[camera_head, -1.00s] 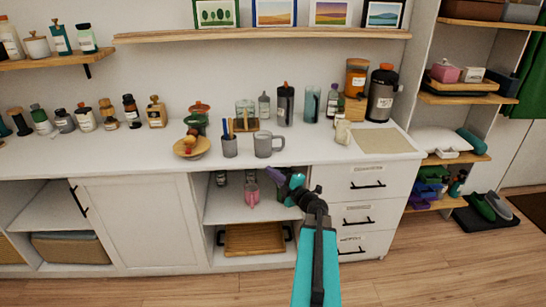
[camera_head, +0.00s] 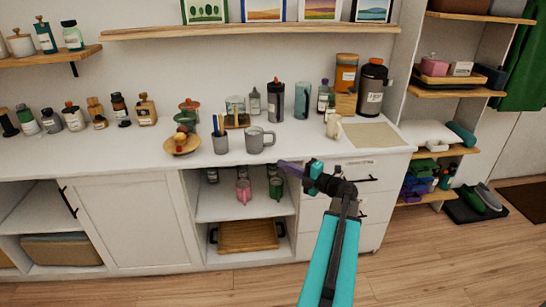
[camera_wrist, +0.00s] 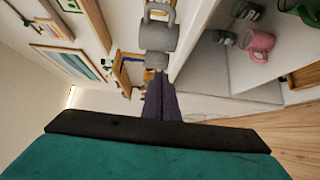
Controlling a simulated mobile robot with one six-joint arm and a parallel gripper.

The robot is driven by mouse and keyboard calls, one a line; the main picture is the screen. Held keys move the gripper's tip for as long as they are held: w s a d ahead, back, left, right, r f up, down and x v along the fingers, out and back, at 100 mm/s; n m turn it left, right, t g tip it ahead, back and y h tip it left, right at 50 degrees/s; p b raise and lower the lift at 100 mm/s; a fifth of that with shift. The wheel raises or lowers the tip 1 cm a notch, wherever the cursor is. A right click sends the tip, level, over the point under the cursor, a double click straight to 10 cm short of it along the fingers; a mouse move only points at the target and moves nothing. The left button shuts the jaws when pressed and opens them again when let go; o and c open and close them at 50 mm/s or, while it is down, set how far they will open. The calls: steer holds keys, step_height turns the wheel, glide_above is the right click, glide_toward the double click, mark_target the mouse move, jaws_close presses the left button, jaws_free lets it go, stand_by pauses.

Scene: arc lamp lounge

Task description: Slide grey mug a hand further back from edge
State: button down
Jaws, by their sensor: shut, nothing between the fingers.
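The grey mug (camera_head: 255,141) stands upright on the white countertop (camera_head: 300,148) near its front edge, its handle to the right. A grey cup of pens (camera_head: 221,144) stands just left of it. My gripper (camera_head: 281,163) has purple fingers, shut and empty, in front of the counter edge, right of and below the mug, apart from it in the head view. In the wrist view the shut fingers (camera_wrist: 161,98) point toward the grey mug (camera_wrist: 158,36) and the counter edge. The gap between them is hard to judge there.
A plate with fruit (camera_head: 183,145) is further left. Behind the mug stand a glass container (camera_head: 236,112) and a dark bottle (camera_head: 274,100). A beige mat (camera_head: 375,136) lies at right. The open shelf below holds a pink mug (camera_head: 243,190) and a green mug (camera_head: 276,187).

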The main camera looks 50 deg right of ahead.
steer(key=p, duration=0.1)
glide_toward(260, 146)
steer(key=w+a, duration=0.4)
steer(key=a, duration=0.1)
steer(key=shift+w+d, duration=1.2)
steer(key=shift+w, duration=0.05)
steer(key=shift+w+d+p, duration=0.3)
steer(key=shift+w+d, duration=0.7)
steer(key=shift+w, duration=0.15)
steer(key=shift+a, duration=0.1)
